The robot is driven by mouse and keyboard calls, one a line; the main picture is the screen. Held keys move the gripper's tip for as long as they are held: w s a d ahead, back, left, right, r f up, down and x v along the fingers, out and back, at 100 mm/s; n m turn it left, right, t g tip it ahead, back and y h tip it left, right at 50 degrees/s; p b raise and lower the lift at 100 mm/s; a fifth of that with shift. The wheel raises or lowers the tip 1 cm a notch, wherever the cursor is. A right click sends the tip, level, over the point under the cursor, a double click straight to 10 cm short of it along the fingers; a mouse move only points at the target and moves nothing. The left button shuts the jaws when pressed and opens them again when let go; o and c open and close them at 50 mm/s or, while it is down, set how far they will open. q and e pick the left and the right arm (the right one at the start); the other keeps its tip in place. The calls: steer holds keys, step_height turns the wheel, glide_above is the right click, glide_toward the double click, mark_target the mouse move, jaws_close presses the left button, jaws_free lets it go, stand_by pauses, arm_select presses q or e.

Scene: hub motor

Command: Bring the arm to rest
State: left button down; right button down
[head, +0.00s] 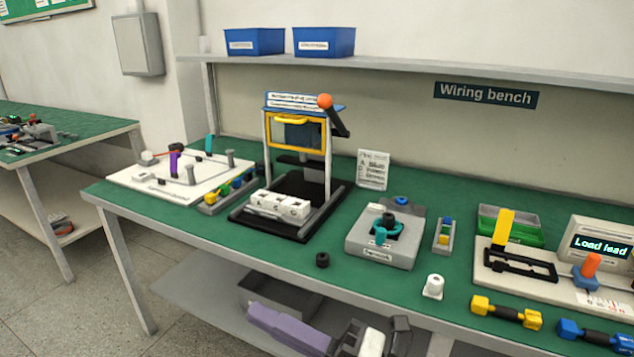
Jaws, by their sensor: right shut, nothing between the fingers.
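My right gripper (399,330) is at the bottom edge of the head view, low in front of the wiring bench (185,227). It is shut and empty, and part of it is cut off by the frame. My purple arm link shows to its left. The gripper is apart from the things on the bench top. My left gripper is not in view.
The green bench top holds a press frame (328,160), a white board (128,181), a grey fixture (362,246), a small black ring (322,260), a white part (433,287) and a tester reading "Load lead" (601,243). Yellow (507,313) and blue connectors lie at front right.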

steer(key=d+f+m+t+h, duration=0.8)
steer(key=d+f+m+h, duration=0.5)
steer(key=f+m, duration=0.7)
steer(key=s+d+f+m+g+h, duration=0.2)
steer(key=s+d+f+m+g, duration=0.1)
steer(key=s+f, duration=0.4)
steer(key=s+d+f+m+g+h, duration=0.2)
steer(key=s+d+f+m+g, duration=0.1)
steer(key=s+d+f+m, duration=0.3)
steer(key=shift+s+f+m+g+h, duration=0.35)
steer(key=shift+s+f+m, duration=0.25)
steer(key=shift+s+m, duration=0.5)
steer(key=shift+d, duration=0.1)
